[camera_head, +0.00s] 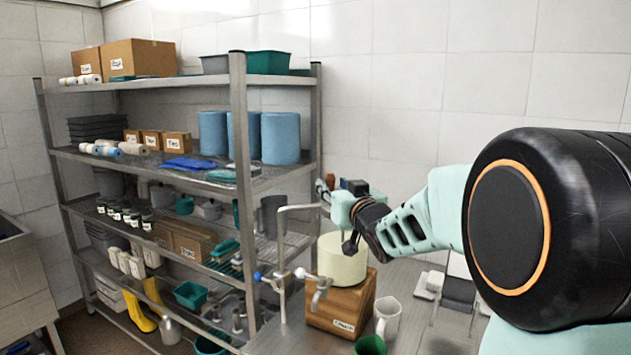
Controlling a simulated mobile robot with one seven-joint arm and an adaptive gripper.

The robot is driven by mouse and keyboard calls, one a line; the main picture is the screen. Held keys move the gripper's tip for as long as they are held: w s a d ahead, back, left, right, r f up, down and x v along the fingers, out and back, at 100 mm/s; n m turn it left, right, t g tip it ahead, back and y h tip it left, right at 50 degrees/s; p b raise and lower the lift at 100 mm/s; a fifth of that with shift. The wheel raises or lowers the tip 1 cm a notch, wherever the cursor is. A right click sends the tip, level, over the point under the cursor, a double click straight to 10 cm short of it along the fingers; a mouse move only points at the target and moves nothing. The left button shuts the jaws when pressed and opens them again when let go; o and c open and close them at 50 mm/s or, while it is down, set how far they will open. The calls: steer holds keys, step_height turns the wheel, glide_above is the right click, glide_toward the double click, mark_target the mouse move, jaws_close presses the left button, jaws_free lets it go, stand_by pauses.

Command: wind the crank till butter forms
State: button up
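A cream-coloured drum (343,262), which looks like the churn, stands on a labelled wooden block (341,305) on the metal counter. My arm reaches in from the right, and my gripper (350,243) is at the drum's top edge, with dark fingers pointing down. The fingers are small and partly merged with the dark wrist, so I cannot tell if they are open or shut on something. No crank handle shows clearly; it may be hidden behind my gripper. The inside of the drum is not visible, and no butter shows.
A metal tap pipe (282,238) with blue and white handles stands left of the drum. A white mug (388,318) and a green cup (370,345) stand in front, close to the block. A loaded metal shelf rack (241,150) fills the left. White pieces (428,284) lie to the right.

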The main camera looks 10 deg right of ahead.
steer(key=shift+w+a, duration=0.2)
steer(key=shift+w, duration=1.25)
jaws_close()
